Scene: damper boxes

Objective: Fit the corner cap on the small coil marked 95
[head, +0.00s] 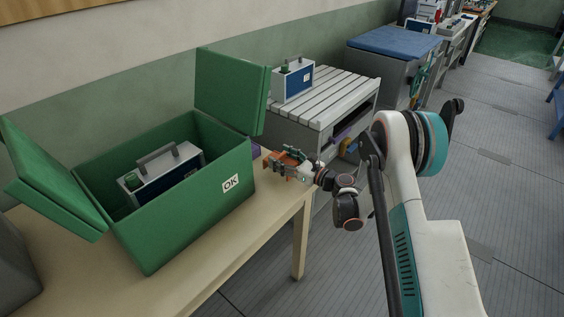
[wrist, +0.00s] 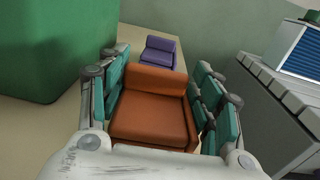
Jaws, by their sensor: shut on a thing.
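My gripper (head: 283,165) is shut on an orange corner cap (wrist: 152,118), which sits between the teal finger pads in the wrist view. It is held beside the right side of the open green box, near the table's edge. A purple cap (wrist: 158,52) lies on the table beyond it; a bit also shows in the head view (head: 255,150). A grey-and-blue handled unit (head: 182,171) with a green top piece stands inside the green box. A similar unit (head: 293,80) stands on the slatted bench and partly shows in the wrist view (wrist: 302,50). I cannot read a 95 on either.
The green box (head: 185,225), marked OK, has its two flaps open on the wooden table (head: 225,262). The slatted bench (head: 340,97) stands behind my gripper. A blue-topped cabinet (head: 395,40) is farther back. The floor to the right is open.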

